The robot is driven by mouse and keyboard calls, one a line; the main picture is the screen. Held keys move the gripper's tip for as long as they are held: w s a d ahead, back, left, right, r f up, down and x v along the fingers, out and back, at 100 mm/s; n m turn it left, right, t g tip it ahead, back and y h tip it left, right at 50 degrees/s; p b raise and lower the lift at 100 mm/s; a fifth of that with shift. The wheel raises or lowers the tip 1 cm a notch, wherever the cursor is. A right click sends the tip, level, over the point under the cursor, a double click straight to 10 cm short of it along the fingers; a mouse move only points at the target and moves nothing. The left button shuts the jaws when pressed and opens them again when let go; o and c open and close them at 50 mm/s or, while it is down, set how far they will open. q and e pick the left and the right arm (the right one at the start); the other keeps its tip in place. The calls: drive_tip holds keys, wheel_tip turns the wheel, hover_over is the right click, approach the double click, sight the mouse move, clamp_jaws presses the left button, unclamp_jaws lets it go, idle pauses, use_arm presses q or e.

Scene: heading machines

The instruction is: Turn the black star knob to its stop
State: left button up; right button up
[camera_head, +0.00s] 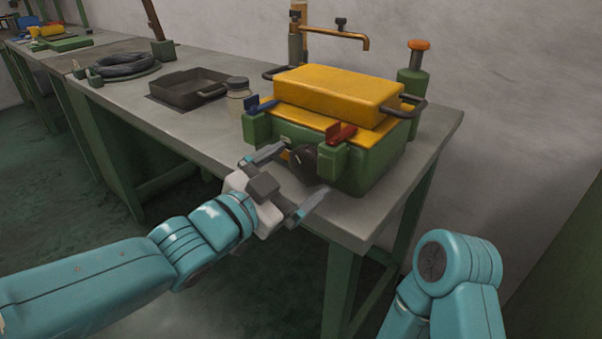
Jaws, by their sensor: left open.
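The black star knob (304,164) is on the front face of a green and yellow machine (360,171) on the bench. My left gripper (289,180) is open in front of the knob, with one finger to its upper left and the other to its lower right. The jaws look empty, and I cannot tell whether either finger touches the knob. The right arm shows at the lower right, but its gripper is out of view.
A blue lever (262,107) and a red lever (341,133) flank the knob above. A jar (238,98), a dark tray (187,90) and a brass tap (338,34) stand nearby. The grey bench top (160,112) is clear along its front edge.

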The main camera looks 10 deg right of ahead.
use_arm(q)
drive_tip(key=shift+x, duration=0.95)
drive_tip(key=c, duration=1)
drive_tip(key=shift+f+m+b, duration=0.15)
drive_tip(key=shift+m+b, duration=0.25)
drive_tip(key=shift+b, duration=0.05)
drive_tip(key=shift+c, duration=0.2)
drive_tip(key=m+b, duration=0.2)
drive_tip(key=m, duration=0.1)
drive_tip(key=shift+s+f, duration=0.1)
drive_tip(key=shift+f, duration=0.05)
drive_tip(key=shift+m+b, duration=0.3)
drive_tip(key=shift+m, duration=0.3)
drive_tip(key=shift+r+m, duration=0.25)
drive_tip(key=shift+m, duration=0.15)
